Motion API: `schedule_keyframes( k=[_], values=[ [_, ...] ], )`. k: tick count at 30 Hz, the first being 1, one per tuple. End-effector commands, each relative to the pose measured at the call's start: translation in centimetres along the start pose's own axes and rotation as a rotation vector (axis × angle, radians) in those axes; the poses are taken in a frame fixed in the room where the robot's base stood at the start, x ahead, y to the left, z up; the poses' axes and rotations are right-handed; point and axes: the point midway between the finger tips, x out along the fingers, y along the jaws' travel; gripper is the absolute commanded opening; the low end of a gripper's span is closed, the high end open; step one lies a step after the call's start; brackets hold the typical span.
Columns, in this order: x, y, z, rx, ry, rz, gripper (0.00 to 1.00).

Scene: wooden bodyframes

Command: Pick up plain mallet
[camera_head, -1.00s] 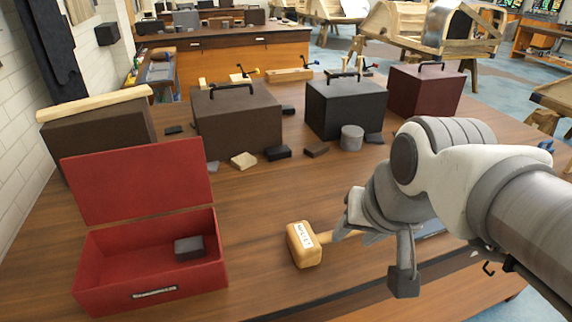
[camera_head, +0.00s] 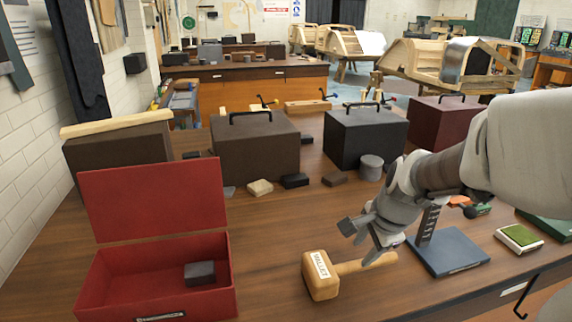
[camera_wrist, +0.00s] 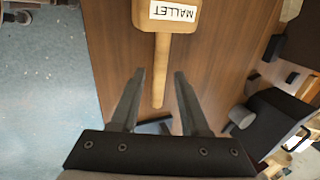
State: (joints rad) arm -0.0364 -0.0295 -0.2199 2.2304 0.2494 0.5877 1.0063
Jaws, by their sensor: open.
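The plain wooden mallet (camera_head: 321,275) lies on the workbench near its front edge, with a white label reading MALLET on its head. Its handle (camera_head: 368,263) points right. My gripper (camera_head: 362,240) is just above the handle, apart from the head. In the wrist view the mallet head (camera_wrist: 167,14) is at the top and its handle runs down towards the space between my two fingers (camera_wrist: 158,84). The fingers are spread with nothing held between them. The exact height of the fingers over the handle is hard to tell.
An open red box (camera_head: 155,272) with a dark block (camera_head: 199,273) inside stands at left. A blue-based stand (camera_head: 449,251) is close to the right of the handle. Dark cases (camera_head: 254,148) and small blocks (camera_head: 260,188) line the back. Bare wood lies between box and mallet.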

Motion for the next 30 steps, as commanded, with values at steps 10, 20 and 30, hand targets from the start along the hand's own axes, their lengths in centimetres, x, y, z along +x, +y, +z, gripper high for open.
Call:
schedule_keyframes(
  k=[10,20,30],
  values=[
    [5.6,0.1,0.0,-0.002,0.000,0.001,0.45],
    [9.4,-0.2,0.1,-0.003,0.000,0.003,0.45],
    [10.9,-0.3,0.1,-0.002,0.000,0.000,0.45]
  ],
)
